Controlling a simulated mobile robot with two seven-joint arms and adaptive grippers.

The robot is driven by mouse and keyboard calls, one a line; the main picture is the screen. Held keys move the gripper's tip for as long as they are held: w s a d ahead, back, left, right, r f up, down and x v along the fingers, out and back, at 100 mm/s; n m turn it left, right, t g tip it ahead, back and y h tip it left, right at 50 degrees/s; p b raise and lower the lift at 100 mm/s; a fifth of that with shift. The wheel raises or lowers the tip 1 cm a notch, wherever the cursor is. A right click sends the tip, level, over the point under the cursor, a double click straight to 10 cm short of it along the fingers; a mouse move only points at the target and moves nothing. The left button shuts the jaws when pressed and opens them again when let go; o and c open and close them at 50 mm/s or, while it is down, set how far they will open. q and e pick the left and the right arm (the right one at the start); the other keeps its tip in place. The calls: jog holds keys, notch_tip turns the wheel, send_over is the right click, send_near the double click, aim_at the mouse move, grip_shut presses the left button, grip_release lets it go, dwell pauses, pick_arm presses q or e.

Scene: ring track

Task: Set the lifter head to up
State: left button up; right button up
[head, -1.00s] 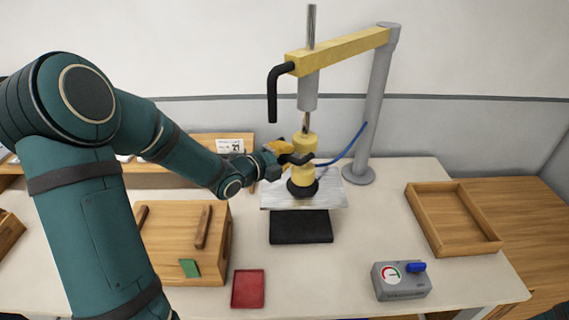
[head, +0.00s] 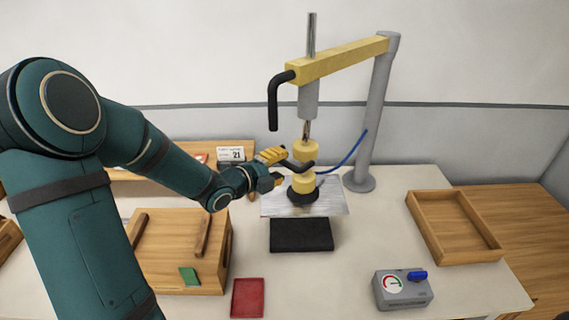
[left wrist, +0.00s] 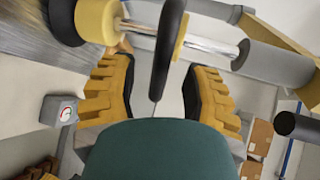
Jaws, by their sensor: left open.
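The lifter head (head: 304,184) is a yellow body with a black cup below it, on a rod under a yellow boom (head: 342,60). The cup sits low, at a shiny metal plate (head: 331,206), seemingly touching it. A black handle (head: 299,165) sticks out from the head towards my arm. My left gripper (head: 275,168) is open beside the handle, left of the head. In the left wrist view, the black handle (left wrist: 167,50) lies across the gap between the spread yellow fingers of my left gripper (left wrist: 161,72). My right gripper is not in view.
A grey post (head: 374,120) carries the boom, with a blue hose. A black block (head: 301,235) lies in front of the plate. A wooden box (head: 180,255), red tray (head: 247,298), gauge box (head: 403,290) and wooden tray (head: 455,250) stand around.

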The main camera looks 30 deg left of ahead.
pick_arm(q)
jog(key=v, duration=0.9)
jog(key=shift+s, duration=0.15)
jog(key=shift+r, duration=0.1)
